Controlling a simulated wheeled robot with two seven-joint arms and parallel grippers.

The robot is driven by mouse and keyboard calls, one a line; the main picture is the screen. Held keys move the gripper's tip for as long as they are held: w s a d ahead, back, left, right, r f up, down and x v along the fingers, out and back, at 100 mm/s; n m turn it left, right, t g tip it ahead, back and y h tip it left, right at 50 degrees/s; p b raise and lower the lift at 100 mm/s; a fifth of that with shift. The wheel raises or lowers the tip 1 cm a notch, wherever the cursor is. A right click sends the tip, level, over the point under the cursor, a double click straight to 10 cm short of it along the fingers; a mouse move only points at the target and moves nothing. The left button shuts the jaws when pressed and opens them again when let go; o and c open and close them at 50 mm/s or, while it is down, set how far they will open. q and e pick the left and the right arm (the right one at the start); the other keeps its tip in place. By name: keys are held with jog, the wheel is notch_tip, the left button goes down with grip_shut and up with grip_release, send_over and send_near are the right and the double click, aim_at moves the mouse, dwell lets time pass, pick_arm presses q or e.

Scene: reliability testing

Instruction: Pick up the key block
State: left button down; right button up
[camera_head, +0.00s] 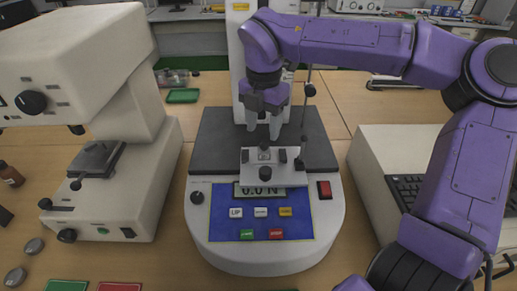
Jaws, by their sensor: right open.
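My right gripper (263,132) points down over the test machine in the middle, its two light grey fingers apart. Below and between the fingertips, a small grey block (264,155), which looks like the key block, sits on the white fixture plate (250,178). The fingertips are close to the block, but I cannot tell whether they touch it. The plate stands on the dark platform of the force tester (213,150). My left gripper is not in view.
A white microscope-like instrument (150,185) stands at the left. A light grey device with a keyboard (405,190) stands at the right, partly behind my right arm. The tester's column (239,60) rises behind the gripper. A green tray (183,96) lies at the back.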

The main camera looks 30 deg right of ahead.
aim_at(264, 144)
notch_tip(264, 144, down, 7)
jog(key=shift+s+d+r+p, duration=0.1)
jog(key=shift+s+r+p, duration=0.1)
jog(key=shift+p, duration=0.6)
jog(key=c, duration=0.8)
jog(key=shift+c, duration=0.2)
